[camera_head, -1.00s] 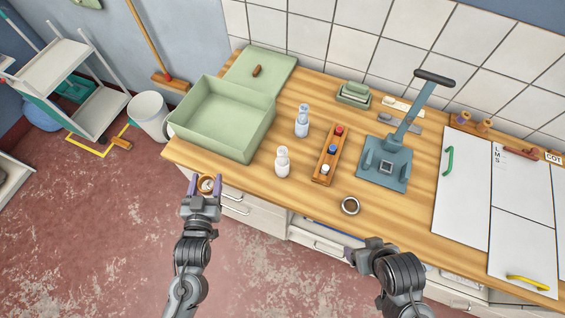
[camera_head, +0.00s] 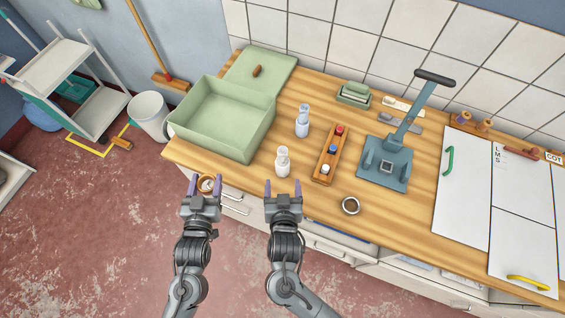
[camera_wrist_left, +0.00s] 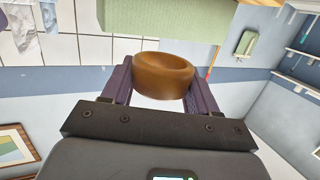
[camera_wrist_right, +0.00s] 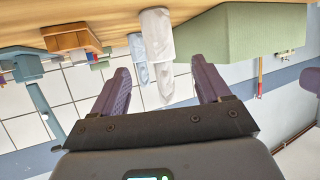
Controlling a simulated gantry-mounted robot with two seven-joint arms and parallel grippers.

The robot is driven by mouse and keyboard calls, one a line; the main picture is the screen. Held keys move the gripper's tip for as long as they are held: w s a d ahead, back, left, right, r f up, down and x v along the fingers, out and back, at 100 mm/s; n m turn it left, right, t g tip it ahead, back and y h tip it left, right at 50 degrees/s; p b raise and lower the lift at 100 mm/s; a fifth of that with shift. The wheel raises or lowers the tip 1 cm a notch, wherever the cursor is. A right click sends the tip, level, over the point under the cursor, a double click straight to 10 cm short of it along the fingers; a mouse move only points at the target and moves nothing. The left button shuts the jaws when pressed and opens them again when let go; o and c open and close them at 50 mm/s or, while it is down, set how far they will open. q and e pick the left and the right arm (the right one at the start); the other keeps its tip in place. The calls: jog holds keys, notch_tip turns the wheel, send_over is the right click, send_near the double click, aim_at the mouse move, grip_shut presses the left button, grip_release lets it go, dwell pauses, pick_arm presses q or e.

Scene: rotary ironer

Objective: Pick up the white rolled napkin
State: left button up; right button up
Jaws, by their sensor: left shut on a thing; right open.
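The white rolled napkin (camera_head: 282,163) stands upright on the wooden counter in the head view. It also shows in the right wrist view (camera_wrist_right: 157,38), between and beyond the fingers. A bluish-white roll (camera_head: 302,122) stands behind it. My right gripper (camera_head: 282,190) is open and empty at the counter's front edge, on the near side of the white napkin and apart from it. My left gripper (camera_head: 205,182) is shut on a brown wooden ring (camera_wrist_left: 163,76), held in front of the counter edge.
A green bin (camera_head: 220,118) stands left of the napkins. A wooden holder with coloured knobs (camera_head: 329,154) is to their right. A second ring, with a dark centre (camera_head: 350,206), lies near the front edge. A blue-grey press (camera_head: 386,165) stands further right.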

aim_at(283, 161)
jog(key=shift+r+x, duration=0.2)
jog(key=shift+x, duration=5.55)
jog(key=c, duration=1)
jog(key=shift+w+r, duration=0.1)
jog(key=shift+r, duration=4.9)
notch_tip(283, 161, down, 7)
jog(key=shift+f, duration=0.15)
jog(key=shift+f, duration=1.15)
jog(key=shift+f, duration=0.2)
